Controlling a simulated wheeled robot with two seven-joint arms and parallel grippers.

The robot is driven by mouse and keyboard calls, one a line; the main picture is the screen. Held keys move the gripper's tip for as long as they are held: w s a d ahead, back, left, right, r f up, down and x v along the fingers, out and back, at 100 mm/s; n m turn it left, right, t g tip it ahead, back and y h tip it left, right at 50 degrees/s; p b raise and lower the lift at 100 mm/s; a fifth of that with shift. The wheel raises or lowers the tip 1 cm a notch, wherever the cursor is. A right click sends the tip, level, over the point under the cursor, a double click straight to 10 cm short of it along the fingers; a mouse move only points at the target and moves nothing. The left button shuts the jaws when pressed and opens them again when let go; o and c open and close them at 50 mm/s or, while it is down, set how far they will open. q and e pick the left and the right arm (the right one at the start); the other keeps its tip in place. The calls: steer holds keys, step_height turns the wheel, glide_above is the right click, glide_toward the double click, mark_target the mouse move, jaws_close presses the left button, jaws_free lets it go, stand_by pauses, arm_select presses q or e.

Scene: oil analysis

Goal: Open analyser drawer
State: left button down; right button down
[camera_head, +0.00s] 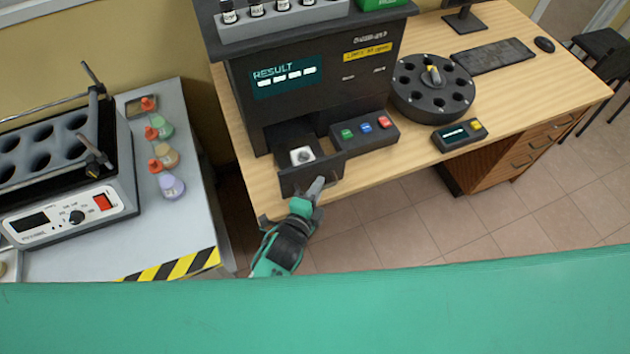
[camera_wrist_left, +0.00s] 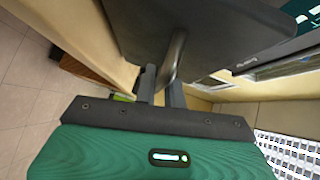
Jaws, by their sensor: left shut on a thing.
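The dark analyser (camera_head: 325,75) stands on the wooden desk, with a RESULT screen on its front. Its drawer (camera_head: 311,172) sticks out at the lower left of the front, and a small white piece with a round centre (camera_head: 302,155) sits inside. My left gripper (camera_head: 317,187) is at the drawer's front face, shut on its handle. In the left wrist view the curved metal handle (camera_wrist_left: 176,56) lies between the fingers, against the dark drawer front (camera_wrist_left: 205,30). My right gripper is not in view.
A button box (camera_head: 364,131) stands right of the drawer. A black round carousel (camera_head: 432,88) and a small display unit (camera_head: 460,135) are farther right on the desk (camera_head: 520,105). A grey bench (camera_head: 190,215) with a heating block and several flasks is at left.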

arm_select(q)
steer(key=shift+a+f, duration=0.1)
steer(key=c, duration=1.5)
jaws_free()
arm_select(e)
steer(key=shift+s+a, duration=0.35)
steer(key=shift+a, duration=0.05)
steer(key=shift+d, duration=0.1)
